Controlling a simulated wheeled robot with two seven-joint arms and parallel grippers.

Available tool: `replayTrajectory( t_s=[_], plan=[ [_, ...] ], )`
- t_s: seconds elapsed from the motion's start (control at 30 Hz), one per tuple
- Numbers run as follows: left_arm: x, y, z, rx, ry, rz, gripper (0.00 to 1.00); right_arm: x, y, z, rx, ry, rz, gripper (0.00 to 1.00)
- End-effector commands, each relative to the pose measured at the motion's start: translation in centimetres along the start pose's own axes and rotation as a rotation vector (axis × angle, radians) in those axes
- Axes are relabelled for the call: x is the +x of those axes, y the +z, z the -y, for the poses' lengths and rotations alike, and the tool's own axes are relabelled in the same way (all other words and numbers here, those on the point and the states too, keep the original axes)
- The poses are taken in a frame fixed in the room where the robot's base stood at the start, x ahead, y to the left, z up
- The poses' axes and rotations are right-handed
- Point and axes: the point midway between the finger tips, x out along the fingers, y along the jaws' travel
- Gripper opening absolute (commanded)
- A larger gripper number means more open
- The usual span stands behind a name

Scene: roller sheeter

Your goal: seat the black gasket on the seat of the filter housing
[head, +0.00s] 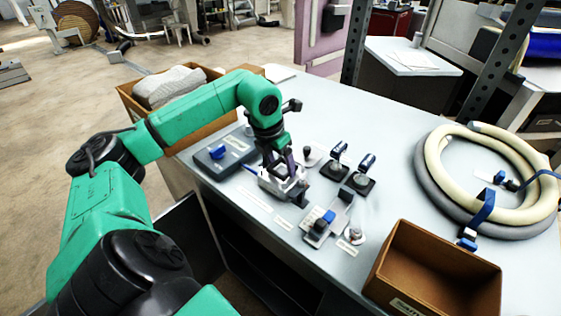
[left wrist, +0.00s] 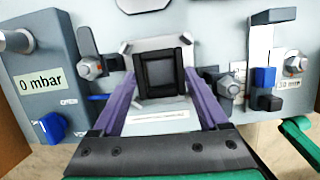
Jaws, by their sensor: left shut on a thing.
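The filter housing (head: 272,184) is a pale metal block near the table's front edge, below my left gripper (head: 288,168). In the left wrist view, the black gasket (left wrist: 163,94) is a square ring with a dark middle. It is between the purple fingertips of my left gripper (left wrist: 162,80), which is shut on it. It lines up with the housing's pale square frame (left wrist: 128,47); I cannot tell whether it touches the seat. In the head view the gasket is hidden by the gripper. My right gripper is in neither view.
A dark box reading "0 mbar" (left wrist: 40,82) with a blue knob stands left of the housing. Two toggle clamps (head: 362,181) and a fixture with a blue block (head: 318,234) stand to the right. A hose coil (head: 432,195) and a cardboard box (head: 390,290) lie farther right.

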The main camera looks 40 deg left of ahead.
Motion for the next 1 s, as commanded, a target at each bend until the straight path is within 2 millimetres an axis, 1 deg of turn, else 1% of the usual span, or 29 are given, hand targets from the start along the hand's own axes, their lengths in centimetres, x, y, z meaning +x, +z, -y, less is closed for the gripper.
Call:
replayTrajectory(
  t_s=[0.13, 0.47, 0.5, 0.53, 0.57, 0.9, 1.0],
  plan=[
    [0.51, -0.15, 0.0, -0.003, 0.001, 0.0, 0.23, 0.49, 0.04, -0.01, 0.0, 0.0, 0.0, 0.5],
    [0.48, -0.13, 0.0, -0.003, 0.001, 0.001, 0.23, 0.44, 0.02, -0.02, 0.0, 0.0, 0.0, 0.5],
    [0.48, -0.13, 0.0, -0.003, 0.001, 0.001, 0.81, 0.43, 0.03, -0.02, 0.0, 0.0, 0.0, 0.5],
    [0.48, -0.14, 0.0, -0.003, 0.001, 0.001, 0.92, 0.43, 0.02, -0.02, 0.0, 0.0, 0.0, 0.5],
    [0.48, -0.14, 0.0, -0.003, 0.001, 0.001, 1.0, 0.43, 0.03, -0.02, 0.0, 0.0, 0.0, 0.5],
    [0.46, -0.13, 0.0, -0.003, 0.001, 0.0, 1.0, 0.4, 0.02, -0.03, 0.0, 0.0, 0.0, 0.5],
    [-0.04, 0.01, 0.0, -0.003, 0.001, 0.001, 1.0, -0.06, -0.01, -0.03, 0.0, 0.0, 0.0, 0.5]
  ],
)
